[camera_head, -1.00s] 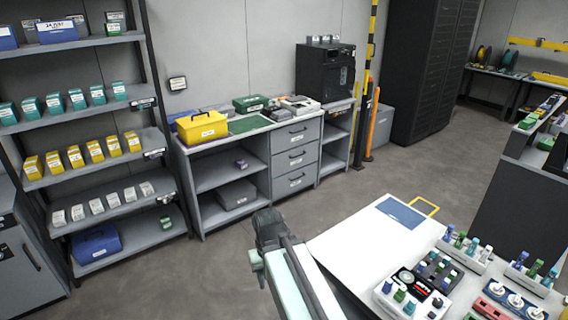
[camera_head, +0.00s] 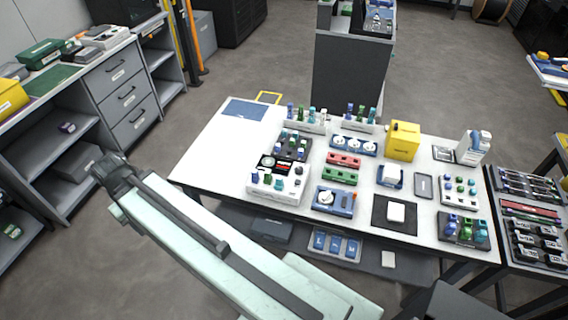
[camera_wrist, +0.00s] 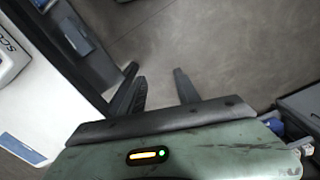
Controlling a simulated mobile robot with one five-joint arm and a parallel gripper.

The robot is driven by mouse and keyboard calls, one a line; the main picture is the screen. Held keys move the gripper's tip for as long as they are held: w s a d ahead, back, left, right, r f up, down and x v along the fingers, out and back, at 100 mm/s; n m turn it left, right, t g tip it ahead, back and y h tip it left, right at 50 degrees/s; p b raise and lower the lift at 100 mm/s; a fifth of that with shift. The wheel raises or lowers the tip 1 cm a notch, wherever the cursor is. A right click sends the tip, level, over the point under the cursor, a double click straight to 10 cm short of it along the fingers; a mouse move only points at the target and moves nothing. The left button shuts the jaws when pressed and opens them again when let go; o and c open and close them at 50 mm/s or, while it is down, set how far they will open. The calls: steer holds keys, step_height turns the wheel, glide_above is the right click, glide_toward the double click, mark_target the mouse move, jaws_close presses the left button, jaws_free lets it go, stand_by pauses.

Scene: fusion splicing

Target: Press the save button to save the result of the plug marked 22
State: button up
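My gripper (camera_head: 112,170) is left of the white worktable (camera_head: 215,150), over the floor, away from everything on the table. In the wrist view its two dark fingers (camera_wrist: 158,76) stand apart with nothing between them. A white unit (camera_head: 278,193) with a round dark display and several knobs stands near the table's front left. A blue unit (camera_head: 334,202) with a white dial is to its right. Colored plugs stand in several holders, including a dark block (camera_head: 293,145). No marking 22 is readable, and I cannot tell which control is the save button.
A yellow box (camera_head: 403,141), a white bottle (camera_head: 473,148) and a black mat (camera_head: 394,214) occupy the table's right half. Shelving with drawers (camera_head: 125,95) stands at left. A grey cabinet (camera_head: 350,75) is behind the table. Floor between shelving and table is clear.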

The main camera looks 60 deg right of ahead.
jaws_close()
stand_by(1.6)
